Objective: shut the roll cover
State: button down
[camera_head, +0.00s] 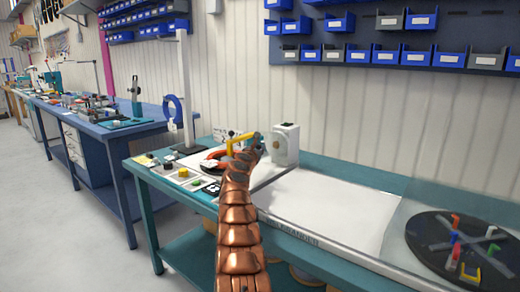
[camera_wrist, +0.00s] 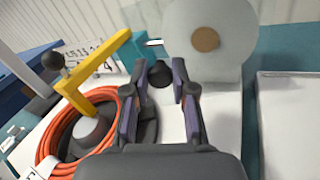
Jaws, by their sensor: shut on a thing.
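The white label unit (camera_head: 286,150) stands on the bench just right of my gripper (camera_head: 258,145). In the wrist view its pale, round roll face (camera_wrist: 235,62) with a brown core (camera_wrist: 206,39) is at the upper right; I cannot tell the cover's edges from the roll. My gripper also shows in the wrist view (camera_wrist: 160,72), with its two fingers on either side of a black knob (camera_wrist: 159,75), shut on it. The knob is close to the roll face, but its attachment is hidden. In the head view my arm hides part of this area.
Left of my gripper is a yellow crank arm (camera_wrist: 110,62) with a black ball end, above an orange cable coil (camera_wrist: 50,137). A pale flat panel (camera_head: 320,208) and a dark turntable (camera_head: 440,235) lie to the right. Blue bins (camera_head: 390,54) hang on the wall.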

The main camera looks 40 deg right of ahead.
jog(key=c, duration=0.9)
grip_release()
jog(key=shift+c, duration=0.2)
jog(key=shift+s+a+r, duration=0.15)
jog(key=shift+s+a, duration=0.15)
jog(key=shift+a, duration=0.25)
jog(key=shift+v, duration=3.1)
